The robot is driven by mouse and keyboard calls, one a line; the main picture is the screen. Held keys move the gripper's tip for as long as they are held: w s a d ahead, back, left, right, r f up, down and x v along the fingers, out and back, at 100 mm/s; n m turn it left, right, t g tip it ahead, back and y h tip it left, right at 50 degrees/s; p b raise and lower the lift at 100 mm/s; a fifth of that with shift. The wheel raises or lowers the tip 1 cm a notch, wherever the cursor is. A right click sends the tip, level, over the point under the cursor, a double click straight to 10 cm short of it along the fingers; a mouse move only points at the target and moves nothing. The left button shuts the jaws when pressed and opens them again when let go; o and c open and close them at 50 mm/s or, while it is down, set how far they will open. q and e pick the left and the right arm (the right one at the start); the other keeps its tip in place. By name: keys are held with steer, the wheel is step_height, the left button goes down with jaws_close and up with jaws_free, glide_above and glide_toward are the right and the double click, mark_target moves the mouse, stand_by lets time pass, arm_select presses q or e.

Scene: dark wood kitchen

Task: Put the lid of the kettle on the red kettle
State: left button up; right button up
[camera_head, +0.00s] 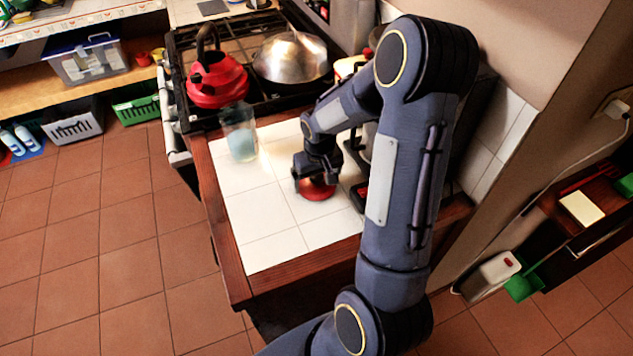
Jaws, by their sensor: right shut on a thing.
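The red kettle (217,83) stands on the left side of the stove, with its dark handle (206,42) arching above it. The red kettle lid (317,191) is at the white tiled counter (268,240), under my right gripper (314,180). My right gripper points down and is shut on the lid; the fingers hide part of it. I cannot tell whether the lid touches the tiles. The kettle is farther back and to the left of this gripper. My left gripper does not show.
A glass with pale blue contents (240,133) stands on the counter between the lid and the kettle. A pan with a shiny domed cover (292,58) sits on the stove right of the kettle. The counter's front left part is clear. Dark items stand right of my gripper.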

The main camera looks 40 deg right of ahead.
steer(key=shift+r, duration=0.15)
steer(key=shift+w+r, duration=0.1)
steer(key=shift+r, duration=0.2)
step_height(320, 180, up, 2)
steer(key=shift+r, duration=0.15)
steer(key=s+a+r+b, duration=0.2)
steer(key=s+a+r, duration=0.7)
steer(key=s, duration=0.1)
steer(key=shift+s+a+r, duration=0.25)
steer(key=shift+a+r, duration=0.05)
steer(key=shift+r, duration=0.1)
